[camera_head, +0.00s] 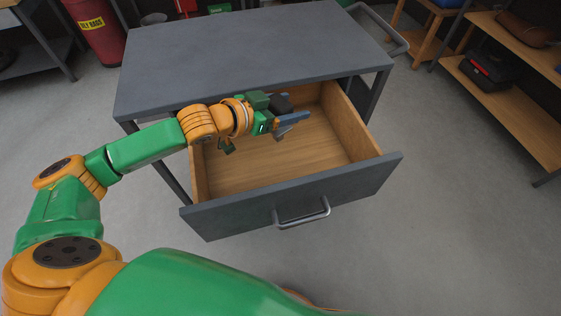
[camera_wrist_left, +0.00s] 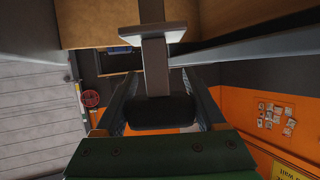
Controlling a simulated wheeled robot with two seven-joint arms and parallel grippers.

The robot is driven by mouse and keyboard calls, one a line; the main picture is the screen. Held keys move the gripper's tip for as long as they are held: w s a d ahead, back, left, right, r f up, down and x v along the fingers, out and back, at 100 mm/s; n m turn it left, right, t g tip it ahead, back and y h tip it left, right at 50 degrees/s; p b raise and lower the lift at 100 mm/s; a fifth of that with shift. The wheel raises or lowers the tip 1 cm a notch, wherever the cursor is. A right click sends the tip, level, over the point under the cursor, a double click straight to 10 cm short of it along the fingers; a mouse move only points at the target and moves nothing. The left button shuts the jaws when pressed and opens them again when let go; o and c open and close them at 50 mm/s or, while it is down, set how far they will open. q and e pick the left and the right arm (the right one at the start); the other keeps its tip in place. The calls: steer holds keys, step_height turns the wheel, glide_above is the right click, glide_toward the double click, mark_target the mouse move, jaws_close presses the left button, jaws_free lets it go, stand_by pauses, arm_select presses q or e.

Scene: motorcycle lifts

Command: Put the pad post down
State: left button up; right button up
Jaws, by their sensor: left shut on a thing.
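The pad post is in my left gripper (camera_head: 290,119), which is shut on it. In the left wrist view the black pad (camera_wrist_left: 160,114) sits between the two fingers, with the grey post (camera_wrist_left: 156,68) and a pale flange (camera_wrist_left: 152,35) extending beyond. The gripper appears over the open drawer (camera_head: 300,209); its height above the wooden floor (camera_head: 285,165) is hard to tell. My right gripper is not in view.
The drawer belongs to a dark grey table (camera_head: 245,50) and looks empty inside. A handle (camera_head: 303,213) is on its front. A wooden shelf (camera_head: 510,110) with a dark toolbox (camera_head: 488,70) stands at right. A red drum (camera_head: 98,30) stands at the back left.

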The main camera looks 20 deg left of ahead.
arm_select(q)
step_height(320, 180, down, 13)
steer(key=b, duration=0.3)
steer(key=shift+w+d+f+b, duration=0.1)
steer(key=shift+d+b, duration=0.05)
steer(key=shift+b, duration=0.2)
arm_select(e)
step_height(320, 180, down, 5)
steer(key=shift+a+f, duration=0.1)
arm_select(q)
steer(key=o, duration=1.5)
steer(key=shift+p+v, duration=0.35)
steer(key=shift+v, duration=3.45)
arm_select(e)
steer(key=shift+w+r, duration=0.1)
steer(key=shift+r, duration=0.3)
